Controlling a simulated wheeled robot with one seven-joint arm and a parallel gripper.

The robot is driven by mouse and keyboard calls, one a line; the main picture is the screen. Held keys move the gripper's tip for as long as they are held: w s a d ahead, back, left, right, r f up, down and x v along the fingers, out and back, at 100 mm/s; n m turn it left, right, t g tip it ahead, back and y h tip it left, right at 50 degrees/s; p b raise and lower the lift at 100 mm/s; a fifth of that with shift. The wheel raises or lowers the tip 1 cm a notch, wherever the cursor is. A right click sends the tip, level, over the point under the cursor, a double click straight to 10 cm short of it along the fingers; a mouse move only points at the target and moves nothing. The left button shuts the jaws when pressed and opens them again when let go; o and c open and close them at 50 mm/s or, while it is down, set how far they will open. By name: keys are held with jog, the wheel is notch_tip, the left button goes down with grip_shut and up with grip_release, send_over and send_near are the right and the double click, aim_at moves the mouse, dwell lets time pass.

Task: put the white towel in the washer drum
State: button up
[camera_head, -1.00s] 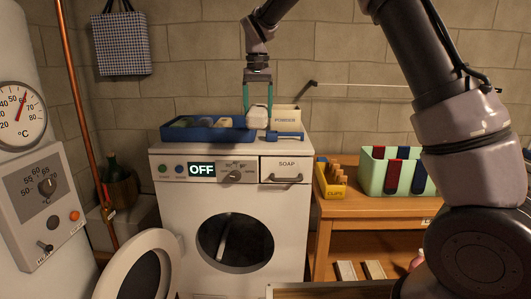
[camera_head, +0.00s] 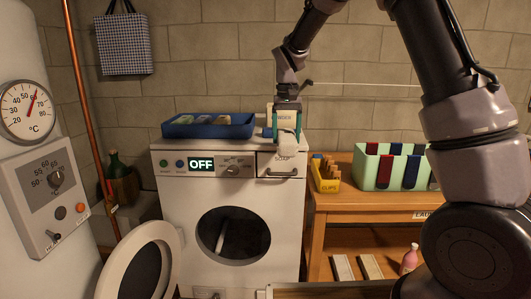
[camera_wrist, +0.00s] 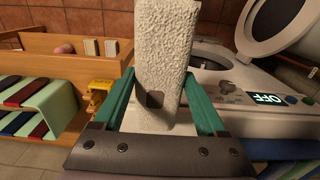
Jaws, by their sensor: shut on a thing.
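My gripper (camera_head: 284,131) is shut on the white towel (camera_head: 288,146), which hangs down from the fingers in front of the soap drawer, at the washer's upper right. In the wrist view the rough white towel (camera_wrist: 165,60) is between the two green fingers (camera_wrist: 160,105). The white washer (camera_head: 178,205) has an OFF display. Its round dark drum opening (camera_head: 233,236) is below and left of the towel. The round door (camera_head: 168,240) stands open to the left. Something slanted shows inside the drum, but I cannot tell what it is.
A blue tray (camera_head: 180,132) with several items sits on the washer top. A powder box is partly hidden behind my gripper. A wooden bench (camera_head: 335,205) at right carries a yellow clips box (camera_head: 327,183) and a green rack (camera_head: 371,177). The space before the drum looks clear.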

jog(key=s+d+f, duration=0.2)
jog(key=d+f, duration=1.8)
jog(key=d, duration=0.2)
jog(key=shift+f, duration=0.15)
